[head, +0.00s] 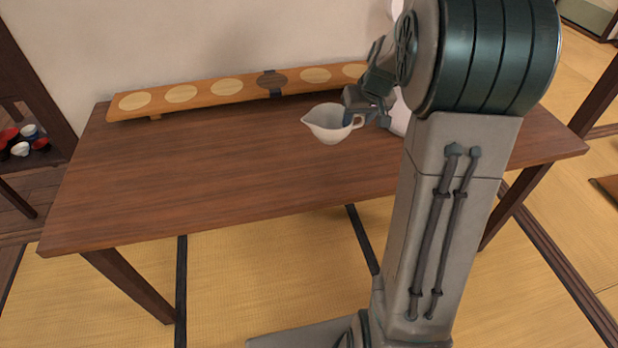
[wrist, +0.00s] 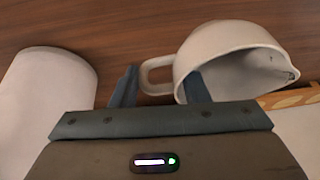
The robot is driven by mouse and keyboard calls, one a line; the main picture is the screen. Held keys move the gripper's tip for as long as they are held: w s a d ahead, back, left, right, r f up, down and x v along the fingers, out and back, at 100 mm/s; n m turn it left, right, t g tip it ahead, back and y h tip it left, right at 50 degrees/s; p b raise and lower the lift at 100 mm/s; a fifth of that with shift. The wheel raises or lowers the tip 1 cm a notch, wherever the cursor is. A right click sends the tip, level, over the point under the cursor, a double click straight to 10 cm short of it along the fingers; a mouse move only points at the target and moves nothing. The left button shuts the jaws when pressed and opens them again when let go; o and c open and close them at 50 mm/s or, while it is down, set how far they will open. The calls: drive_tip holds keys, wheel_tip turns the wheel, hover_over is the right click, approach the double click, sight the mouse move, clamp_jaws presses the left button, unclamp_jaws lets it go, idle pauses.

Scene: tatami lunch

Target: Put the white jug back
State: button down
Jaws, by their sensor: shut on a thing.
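The white jug (head: 326,125) has a spout on the left and a loop handle on the right in the head view. It looks upright over the middle of the table, in front of the long board. In the wrist view the jug (wrist: 222,48) shows its open mouth, which looks empty. My gripper (head: 356,108) is shut on the jug's handle. In the wrist view the two fingers of my gripper (wrist: 161,88) are on either side of the handle. I cannot tell whether the jug's base touches the table.
The long wooden board (head: 205,92) with several round pale spots and one dark spot lies along the table's back edge. The brown table (head: 200,175) is clear on the left. A smooth white thing (wrist: 50,85) is left of my fingers. Bowls (head: 20,148) sit on a side shelf.

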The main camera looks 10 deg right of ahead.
sight(335, 133)
drive_tip(key=s+d+r+b, duration=0.2)
drive_tip(key=s+d+b, duration=0.1)
drive_tip(key=d+b, duration=0.15)
drive_tip(key=w+a+f, duration=0.1)
drive_tip(key=a+f, duration=0.1)
drive_tip(key=a, duration=0.1)
drive_tip(key=w+a+f, duration=0.1)
drive_tip(key=a+f, duration=0.1)
drive_tip(key=a, duration=0.1)
drive_tip(key=w+a+f, duration=0.1)
drive_tip(key=a+f, duration=0.1)
drive_tip(key=a, duration=0.2)
drive_tip(key=shift+w+f+b, duration=0.25)
drive_tip(key=shift+w+b, duration=0.1)
drive_tip(key=shift+f+b, duration=0.5)
drive_tip(key=shift+f, duration=1.5)
drive_tip(key=shift+f, duration=0.1)
drive_tip(key=shift+f, duration=0.15)
drive_tip(key=c, duration=0.8)
unclamp_jaws()
